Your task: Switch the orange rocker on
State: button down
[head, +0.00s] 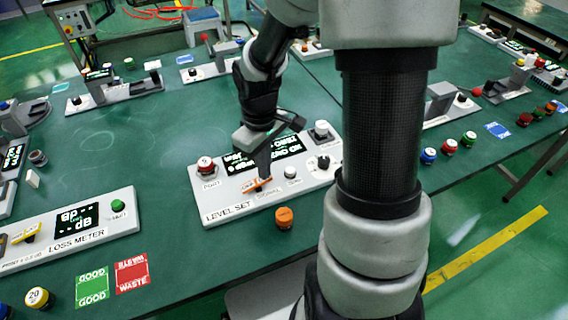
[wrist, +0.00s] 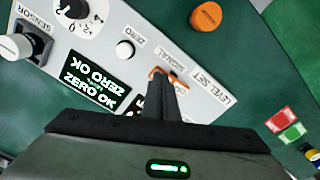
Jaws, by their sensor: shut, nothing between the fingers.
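The orange rocker (head: 256,184) sits on the front part of the grey LEVEL SET panel (head: 217,207). My gripper (head: 264,174) is shut and empty, pointing down with its fingertips right at the rocker. In the wrist view the gripper fingers (wrist: 166,82) cover most of the rocker, and only an orange edge (wrist: 155,72) shows. I cannot tell whether the fingertips touch it or which way it is tipped. The panel's display (wrist: 88,85) reads ZERO OK in the wrist view.
A red button (head: 206,165), a white ZERO button (head: 290,172) and a black dial (head: 322,163) are on the same panel. A loose orange cap (head: 284,217) stands in front. The LOSS METER panel (head: 120,227) is at left. Green table (head: 160,190) lies bare between the panels.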

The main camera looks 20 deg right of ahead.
jog(key=shift+f+b, duration=0.45)
jog(key=shift+f, duration=0.2)
jog(key=shift+r, duration=0.15)
notch_tip(320, 180, up, 7)
jog(key=p, duration=0.6)
dwell(0.6)
jog(key=s+a+r+m+t+p, duration=0.1)
jog(key=s+r+p, duration=0.4)
jog(key=r, duration=1)
jog(key=s+a+r+m+t+p, duration=0.1)
jog(key=s+r+m+t+p, duration=0.3)
jog(key=s+r, duration=0.4)
notch_tip(320, 180, up, 8)
jog(key=shift+a+f+m+t+p, duration=0.2)
jog(key=shift+m+t+p, duration=0.1)
jog(key=shift+m+p, duration=0.2)
